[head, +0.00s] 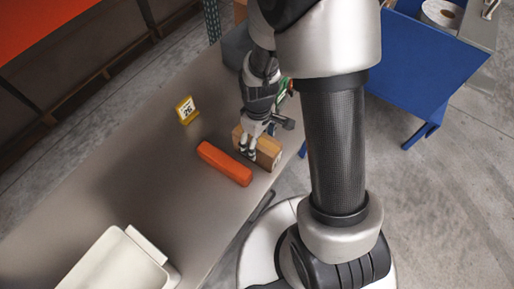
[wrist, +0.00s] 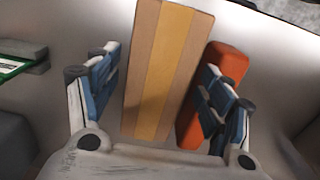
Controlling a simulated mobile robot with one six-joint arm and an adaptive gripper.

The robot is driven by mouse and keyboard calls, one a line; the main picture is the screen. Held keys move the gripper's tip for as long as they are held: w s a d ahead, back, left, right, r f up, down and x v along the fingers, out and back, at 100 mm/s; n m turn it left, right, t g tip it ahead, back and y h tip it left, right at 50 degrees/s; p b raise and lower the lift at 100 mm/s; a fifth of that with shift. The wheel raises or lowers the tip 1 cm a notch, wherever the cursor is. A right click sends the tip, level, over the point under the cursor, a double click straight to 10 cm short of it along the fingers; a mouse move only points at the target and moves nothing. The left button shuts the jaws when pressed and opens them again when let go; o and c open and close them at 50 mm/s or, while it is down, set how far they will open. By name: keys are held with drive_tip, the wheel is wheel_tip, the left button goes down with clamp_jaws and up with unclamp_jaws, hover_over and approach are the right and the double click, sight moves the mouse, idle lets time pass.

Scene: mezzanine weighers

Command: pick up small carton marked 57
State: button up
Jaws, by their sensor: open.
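A small brown carton (head: 268,152) stands on the grey table near its right edge in the head view. A pale label shows on its end, too small to read. In the wrist view the carton (wrist: 144,75) has a yellow-tan stripe along its top and lies between my open fingers. My gripper (head: 249,150) is over the carton in the head view, and its two fingers (wrist: 158,92) flank the carton in the wrist view. A gap shows on the left side; the right finger is near the carton and overlaps the orange block in view.
An orange block (head: 224,163) lies close beside the carton, also in the wrist view (wrist: 223,62). A yellow sign reading 26 (head: 186,110) stands farther left on the table (head: 110,185). A white bin (head: 115,262) is at lower left. A blue panel (head: 425,65) stands right.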

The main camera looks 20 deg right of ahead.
drive_tip(key=f+b, duration=0.1)
drive_tip(key=f, duration=0.2)
drive_tip(key=f+b, duration=0.1)
drive_tip(key=f, duration=0.1)
drive_tip(key=shift+w+f+b, duration=0.15)
drive_tip(key=shift+w+b, duration=0.15)
drive_tip(key=c, duration=1.5)
drive_tip(key=shift+r, duration=0.2)
